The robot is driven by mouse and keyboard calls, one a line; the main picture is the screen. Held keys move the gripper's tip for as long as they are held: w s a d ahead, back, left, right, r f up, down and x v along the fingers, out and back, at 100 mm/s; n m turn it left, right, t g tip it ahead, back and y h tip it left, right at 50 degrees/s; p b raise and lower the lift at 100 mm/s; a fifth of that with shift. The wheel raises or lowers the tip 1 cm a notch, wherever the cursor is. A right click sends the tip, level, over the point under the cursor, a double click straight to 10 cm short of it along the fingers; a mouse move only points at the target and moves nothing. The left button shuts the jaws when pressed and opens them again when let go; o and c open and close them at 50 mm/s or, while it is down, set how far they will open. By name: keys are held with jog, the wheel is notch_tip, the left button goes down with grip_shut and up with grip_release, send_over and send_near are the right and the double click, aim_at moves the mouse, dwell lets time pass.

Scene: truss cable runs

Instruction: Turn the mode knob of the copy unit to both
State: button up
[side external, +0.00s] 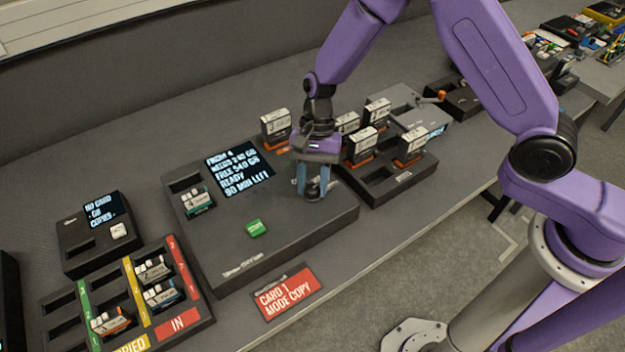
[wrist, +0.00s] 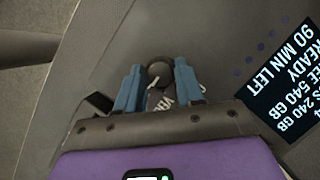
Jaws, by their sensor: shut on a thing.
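The copy unit (side external: 300,220) is a wide dark box on the bench, with a lit screen (side external: 238,167) that reads FROM A, NEEDS 240 GB, FREE 540 GB, READY, 90 MIN LEFT. A green button (side external: 255,228) and a slot holding a card (side external: 198,199) are on its top. The mode knob (wrist: 160,72) is dark and round-ended, near the unit's right side. My gripper (side external: 315,188) points down over it, with blue fingers on either side. In the wrist view my gripper (wrist: 157,82) is shut on the knob. The fingers partly hide the knob and its labels, so its setting cannot be read.
A rack of upright drives (side external: 385,185) stands close behind and right of my gripper. A red sign (side external: 284,292) reading CARD 1 MODE COPY lies at the bench's front edge. A card tray (side external: 205,318) and a small screen unit (side external: 75,245) are at left.

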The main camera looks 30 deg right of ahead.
jog(key=shift+m, duration=0.3)
jog(key=o, duration=1)
jog(key=v, duration=1.7)
jog(key=shift+r, duration=0.25)
jog(key=shift+s+d, duration=0.15)
jog(key=shift+s, duration=0.05)
